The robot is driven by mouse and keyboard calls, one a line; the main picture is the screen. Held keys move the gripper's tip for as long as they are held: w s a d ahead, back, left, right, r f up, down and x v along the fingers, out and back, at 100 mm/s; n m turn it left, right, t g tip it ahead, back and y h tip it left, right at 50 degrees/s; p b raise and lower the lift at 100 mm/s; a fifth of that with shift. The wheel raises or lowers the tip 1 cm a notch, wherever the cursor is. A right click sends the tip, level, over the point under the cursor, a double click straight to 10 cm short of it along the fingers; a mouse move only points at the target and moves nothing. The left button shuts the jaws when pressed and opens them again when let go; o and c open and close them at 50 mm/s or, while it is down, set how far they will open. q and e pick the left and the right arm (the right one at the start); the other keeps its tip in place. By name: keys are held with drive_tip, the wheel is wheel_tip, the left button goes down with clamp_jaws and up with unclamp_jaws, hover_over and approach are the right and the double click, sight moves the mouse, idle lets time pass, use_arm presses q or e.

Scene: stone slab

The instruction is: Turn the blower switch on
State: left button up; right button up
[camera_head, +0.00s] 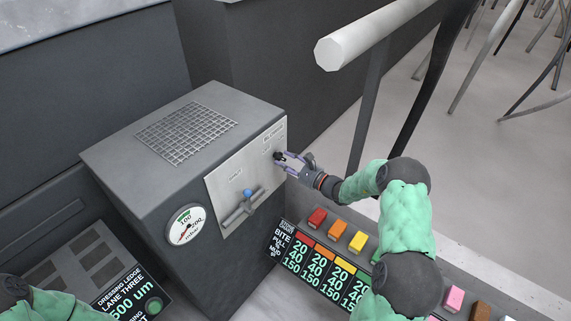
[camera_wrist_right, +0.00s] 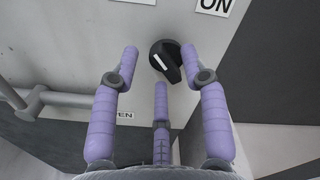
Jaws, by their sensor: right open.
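The blower switch is a black rotary knob (camera_wrist_right: 167,61) with a white mark, set on the light metal panel (camera_wrist_right: 75,35). In the right wrist view an "ON" label (camera_wrist_right: 215,4) is above and to the right of it. In the head view the knob (camera_head: 278,156) is small and partly behind the fingers. My right gripper (camera_head: 287,160) is at the panel; its purple fingers (camera_wrist_right: 160,70) are spread open with the knob between their tips, nearer the right one. I cannot tell whether any finger touches the knob. My left gripper is not visible; only part of my left arm shows at lower left.
The grey box (camera_head: 150,150) has a mesh top, a dial gauge (camera_head: 187,225) and a lever with a blue knob (camera_head: 247,193). Coloured blocks (camera_head: 337,229) and a number board (camera_head: 318,270) lie at its right. A white-ended rail (camera_head: 330,54) stands behind my right arm.

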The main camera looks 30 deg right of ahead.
drive_tip(key=shift+w+a, duration=0.1)
drive_tip(key=shift+w, duration=0.15)
clamp_jaws()
